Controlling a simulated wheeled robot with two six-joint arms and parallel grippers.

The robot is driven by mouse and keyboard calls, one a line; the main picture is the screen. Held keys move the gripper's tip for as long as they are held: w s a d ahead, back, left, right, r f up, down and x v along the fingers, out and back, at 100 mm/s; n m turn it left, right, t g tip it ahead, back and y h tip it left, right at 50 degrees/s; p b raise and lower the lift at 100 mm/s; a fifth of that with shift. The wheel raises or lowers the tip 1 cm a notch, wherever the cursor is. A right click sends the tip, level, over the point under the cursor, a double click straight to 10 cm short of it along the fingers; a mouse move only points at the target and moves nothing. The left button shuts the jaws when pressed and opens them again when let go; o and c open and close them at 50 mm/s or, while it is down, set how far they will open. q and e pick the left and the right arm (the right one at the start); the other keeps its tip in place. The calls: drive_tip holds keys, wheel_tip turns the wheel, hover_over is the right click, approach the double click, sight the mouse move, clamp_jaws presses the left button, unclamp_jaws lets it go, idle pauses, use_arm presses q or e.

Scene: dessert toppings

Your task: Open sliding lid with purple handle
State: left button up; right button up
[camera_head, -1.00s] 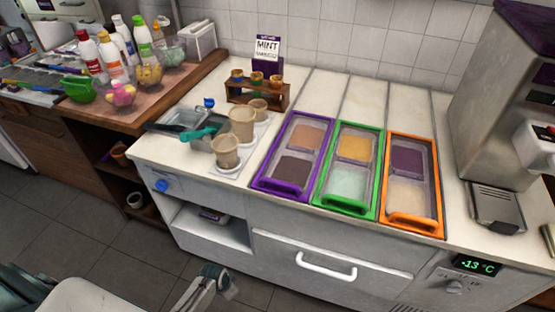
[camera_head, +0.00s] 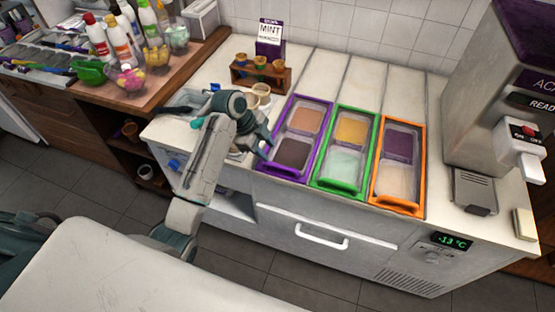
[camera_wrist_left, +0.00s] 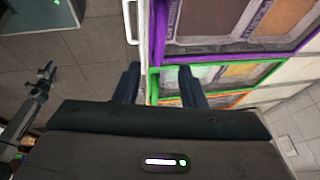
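The purple-framed sliding lid (camera_head: 322,141) is the leftmost of three on the counter, with its purple handle (camera_head: 280,171) at the front end. Its clear panels show a tan and a dark brown topping. The purple frame also shows at the top of the left wrist view (camera_wrist_left: 157,35). My left gripper (camera_head: 266,146) is beside the left edge of the purple frame, near its front part. In the left wrist view its two fingers are apart (camera_wrist_left: 160,84) with nothing held between them. A dark arm end, likely my right gripper (camera_wrist_left: 45,85), shows small at the left there.
Green (camera_head: 341,188) and orange (camera_head: 395,206) lids lie to the right of the purple one. A wooden cone rack (camera_head: 240,77) stands behind my left arm, which partly hides cups. A dispenser (camera_head: 490,110) stands at the right. A white drawer handle (camera_head: 321,238) is below.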

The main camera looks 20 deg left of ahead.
sight(280, 166)
use_arm(q)
drive_tip(key=p+x, duration=0.2)
drive_tip(key=x, duration=0.5)
drive_tip(key=shift+d+f, duration=0.1)
drive_tip(key=shift+d, duration=0.05)
drive_tip(key=shift+w+d+f+p, duration=0.1)
drive_tip(key=shift+d+f+p, duration=0.15)
drive_tip(key=shift+f, duration=0.4)
clamp_jaws()
